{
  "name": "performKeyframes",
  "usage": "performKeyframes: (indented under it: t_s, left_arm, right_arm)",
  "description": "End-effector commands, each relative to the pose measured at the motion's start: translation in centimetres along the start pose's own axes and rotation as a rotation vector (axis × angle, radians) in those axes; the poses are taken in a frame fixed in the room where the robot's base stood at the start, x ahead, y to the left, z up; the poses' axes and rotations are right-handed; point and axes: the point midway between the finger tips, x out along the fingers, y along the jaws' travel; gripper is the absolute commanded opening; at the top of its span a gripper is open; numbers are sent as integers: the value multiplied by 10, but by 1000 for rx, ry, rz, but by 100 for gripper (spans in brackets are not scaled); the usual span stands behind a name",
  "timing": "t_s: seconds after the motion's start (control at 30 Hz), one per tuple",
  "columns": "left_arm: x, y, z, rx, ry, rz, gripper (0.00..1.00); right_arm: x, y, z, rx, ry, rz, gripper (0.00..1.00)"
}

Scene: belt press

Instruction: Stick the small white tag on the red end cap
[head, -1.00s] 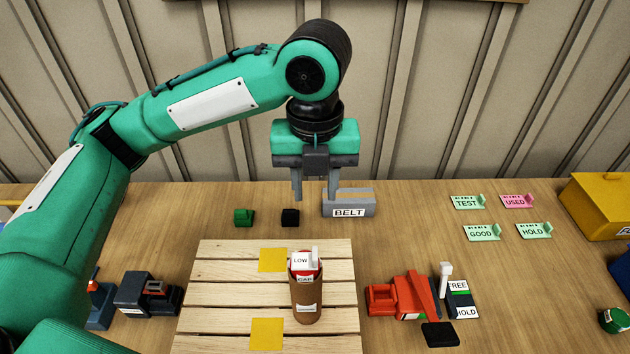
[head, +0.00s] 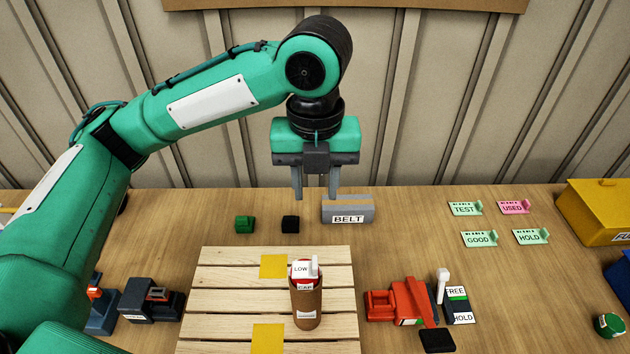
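The small white tag (head: 301,269), marked LOW, sits on top of the red end cap (head: 305,285). The cap, labelled CAP, tops an upright brown tube (head: 306,308) on the slatted wooden pallet. My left gripper (head: 315,194) hangs above the back of the table, behind the tube and well apart from it. Its two fingers point down with a gap between them and nothing held. My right gripper is out of view.
A grey BELT holder (head: 347,210) stands just right of my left gripper, with a black block (head: 290,224) and a green block (head: 244,225) to the left. A red tool (head: 398,302) and a FREE/HOLD block (head: 459,304) lie right of the pallet. Signs (head: 481,239) lie farther right.

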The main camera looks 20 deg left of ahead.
Motion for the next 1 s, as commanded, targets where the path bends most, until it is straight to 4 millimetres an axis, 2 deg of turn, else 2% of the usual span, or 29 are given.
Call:
performKeyframes:
  t_s: [0.63, 1.0]
  left_arm:
    - [-26, -35, 3, 0, 0, 0, 35]
    - [-30, -39, 3, 0, 0, 0, 35]
  right_arm:
    - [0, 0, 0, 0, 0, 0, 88]
    - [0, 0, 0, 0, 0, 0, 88]
